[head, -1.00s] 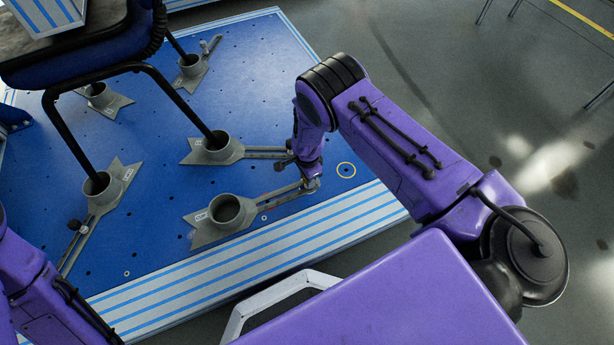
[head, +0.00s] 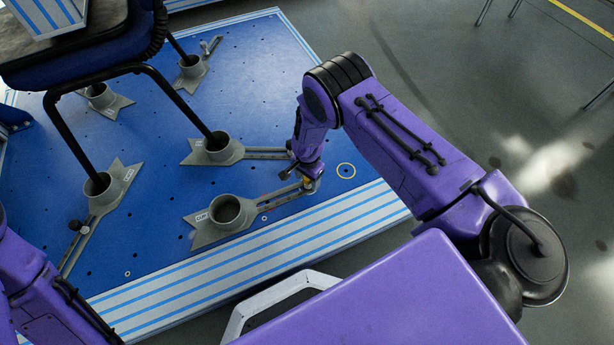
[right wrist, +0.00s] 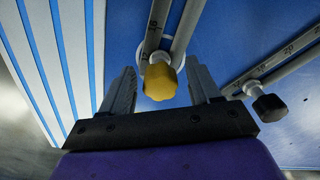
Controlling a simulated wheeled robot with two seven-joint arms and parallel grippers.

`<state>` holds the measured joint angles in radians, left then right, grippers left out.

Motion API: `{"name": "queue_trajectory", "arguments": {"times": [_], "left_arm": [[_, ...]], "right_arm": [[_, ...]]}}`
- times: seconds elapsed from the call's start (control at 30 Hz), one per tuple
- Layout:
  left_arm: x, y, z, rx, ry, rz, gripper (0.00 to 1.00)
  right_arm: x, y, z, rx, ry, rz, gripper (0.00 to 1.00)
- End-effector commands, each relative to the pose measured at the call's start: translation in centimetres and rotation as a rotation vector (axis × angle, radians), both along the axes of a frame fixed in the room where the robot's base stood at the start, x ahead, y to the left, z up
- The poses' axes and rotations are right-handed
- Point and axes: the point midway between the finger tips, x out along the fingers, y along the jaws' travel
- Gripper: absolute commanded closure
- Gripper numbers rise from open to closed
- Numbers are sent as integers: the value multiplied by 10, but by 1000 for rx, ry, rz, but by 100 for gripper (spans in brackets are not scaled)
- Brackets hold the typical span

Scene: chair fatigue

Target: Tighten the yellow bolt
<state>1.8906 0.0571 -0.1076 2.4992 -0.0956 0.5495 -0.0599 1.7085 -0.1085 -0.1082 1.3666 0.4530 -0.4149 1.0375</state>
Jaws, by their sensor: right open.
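The yellow bolt (right wrist: 160,82) shows in the right wrist view, with a knobbed head, at the end of a slotted grey arm. My right gripper (right wrist: 162,92) is open, with one finger on each side of the bolt and gaps visible between them. In the head view my right gripper (head: 308,184) is over the end of the slotted arm of the empty grey cup clamp (head: 228,213), and it mostly hides the bolt. My left arm shows at the lower left, but its gripper is out of view.
A black knob (right wrist: 270,108) on a neighbouring slotted arm is close to the right finger.

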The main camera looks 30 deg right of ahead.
Motion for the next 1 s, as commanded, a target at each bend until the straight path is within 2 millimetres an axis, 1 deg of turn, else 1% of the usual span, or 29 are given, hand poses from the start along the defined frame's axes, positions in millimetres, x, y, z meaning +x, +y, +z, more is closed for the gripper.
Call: {"name": "queue_trajectory", "arguments": {"times": [0.1, 0.2, 0.43, 0.47, 0.6, 0.67, 0.87, 1.0], "left_arm": [[0, 0, 3, 0, 0, 0, 37], [0, 0, 3, 0, 0, 0, 37], [0, 0, 3, 0, 0, 0, 37], [0, 0, 3, 0, 0, 0, 37], [0, 0, 4, 0, 0, 0, 37], [0, 0, 4, 0, 0, 0, 37], [0, 0, 4, 0, 0, 0, 37], [0, 0, 5, 0, 0, 0, 37]], "right_arm": [[0, -1, 1, 2, -1, 196, 38], [0, 0, 0, 2, -1, 322, 38], [-1, 0, 0, 1, -1, 354, 38], [-1, -1, 0, 1, 0, 392, 38], [-1, -1, 0, 2, 0, 640, 38], [-1, -1, 0, 0, 0, 681, 38], [-1, -1, 0, 0, 0, 695, 38], [-1, -2, 0, 2, 0, 937, 38]]}}
